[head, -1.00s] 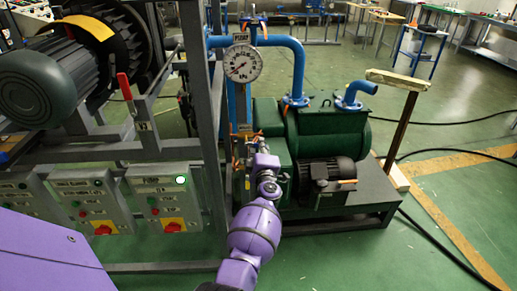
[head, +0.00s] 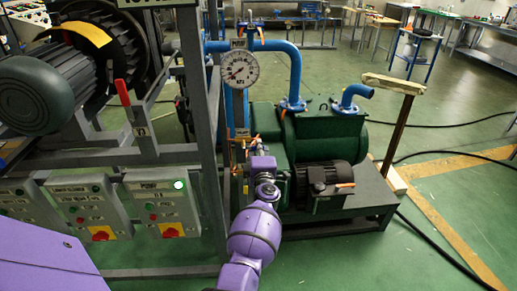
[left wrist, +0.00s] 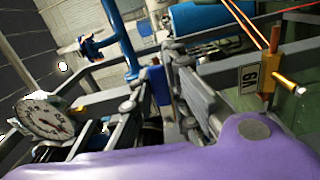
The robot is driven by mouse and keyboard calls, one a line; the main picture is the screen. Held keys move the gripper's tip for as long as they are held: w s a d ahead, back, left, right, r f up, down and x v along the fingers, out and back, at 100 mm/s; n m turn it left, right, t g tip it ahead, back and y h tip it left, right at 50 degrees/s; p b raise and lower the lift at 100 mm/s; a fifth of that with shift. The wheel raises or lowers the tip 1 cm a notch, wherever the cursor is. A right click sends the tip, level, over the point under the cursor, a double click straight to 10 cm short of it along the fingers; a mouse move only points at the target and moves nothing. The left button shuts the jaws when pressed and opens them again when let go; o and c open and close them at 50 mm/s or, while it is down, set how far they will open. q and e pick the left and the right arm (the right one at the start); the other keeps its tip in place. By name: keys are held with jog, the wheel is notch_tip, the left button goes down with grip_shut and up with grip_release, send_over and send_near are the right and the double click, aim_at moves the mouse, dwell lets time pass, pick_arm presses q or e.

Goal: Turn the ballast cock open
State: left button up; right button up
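My left gripper (head: 259,150) is by the left end of the green vacuum pump (head: 325,135), in front of the pipework below the gauge. My right gripper is not in view.
A round pressure gauge (head: 239,69) and blue pipe (head: 292,60) rise behind the gripper. A grey frame with switch boxes (head: 160,208) stands to the left. A wooden post (head: 398,125) stands right of the pump. Black cables lie on the open green floor at right.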

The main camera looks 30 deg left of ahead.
pick_arm(q)
jog(key=o, duration=0.3)
jog(key=v, duration=1.2)
jog(key=shift+d, duration=0.1)
